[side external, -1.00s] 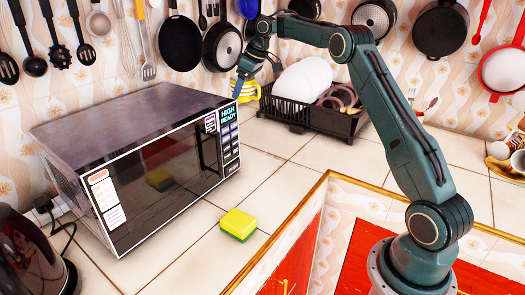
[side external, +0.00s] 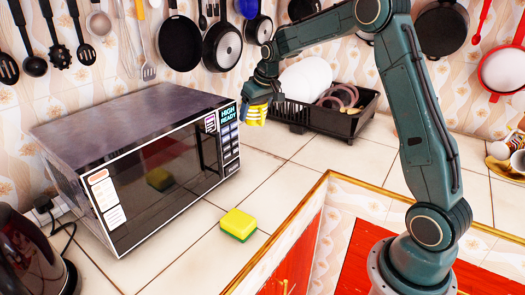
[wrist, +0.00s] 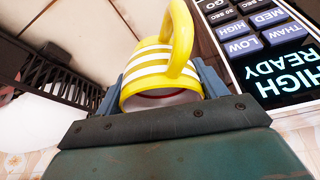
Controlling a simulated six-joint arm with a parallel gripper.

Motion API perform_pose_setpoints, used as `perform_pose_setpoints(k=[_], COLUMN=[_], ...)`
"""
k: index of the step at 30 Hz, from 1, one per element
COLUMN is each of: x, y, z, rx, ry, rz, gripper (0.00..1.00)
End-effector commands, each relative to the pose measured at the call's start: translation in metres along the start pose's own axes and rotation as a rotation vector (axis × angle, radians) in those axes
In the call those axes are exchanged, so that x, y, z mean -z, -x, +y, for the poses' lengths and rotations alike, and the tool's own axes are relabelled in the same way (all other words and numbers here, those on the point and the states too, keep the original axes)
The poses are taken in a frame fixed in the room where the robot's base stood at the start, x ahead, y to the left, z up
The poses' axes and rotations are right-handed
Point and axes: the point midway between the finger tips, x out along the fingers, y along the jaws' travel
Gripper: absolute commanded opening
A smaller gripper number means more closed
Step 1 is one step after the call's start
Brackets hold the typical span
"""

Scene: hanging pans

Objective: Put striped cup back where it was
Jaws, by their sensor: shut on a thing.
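The striped cup (side external: 255,113) is yellow with white stripes, and it is at the right end of the microwave in the side view. My gripper (side external: 254,97) is shut on the cup. The cup is close beside the microwave's button panel. Part of the cup is hidden by my fingers in the side view, and I cannot tell whether its base touches the counter.
The microwave (side external: 150,160) stands left of the cup. A black dish rack (side external: 345,122) with white plates is to the right. A yellow-green sponge (side external: 238,224) lies on the tiled counter in front. Pans hang on the wall behind. Counter between microwave and rack is clear.

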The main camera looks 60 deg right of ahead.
Motion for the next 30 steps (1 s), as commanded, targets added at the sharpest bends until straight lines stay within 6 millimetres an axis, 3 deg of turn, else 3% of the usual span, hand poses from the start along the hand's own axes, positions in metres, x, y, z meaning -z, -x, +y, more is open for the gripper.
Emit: perform_pose_setpoints(k=[14,17,21,30], x=[-0.078,-0.095,-0.117,-0.137], y=[-0.007,-0.013,-0.029,-0.047], z=[-0.009,-0.023,-0.063,-0.123], rx=[-0.041,-0.033,-0.003,0.045], ry=[-0.094,-0.076,-0.003,0.112], rz=[-0.001,-0.001,-0.002,0.001], gripper=[0.43,0.43,0.43,0.43])
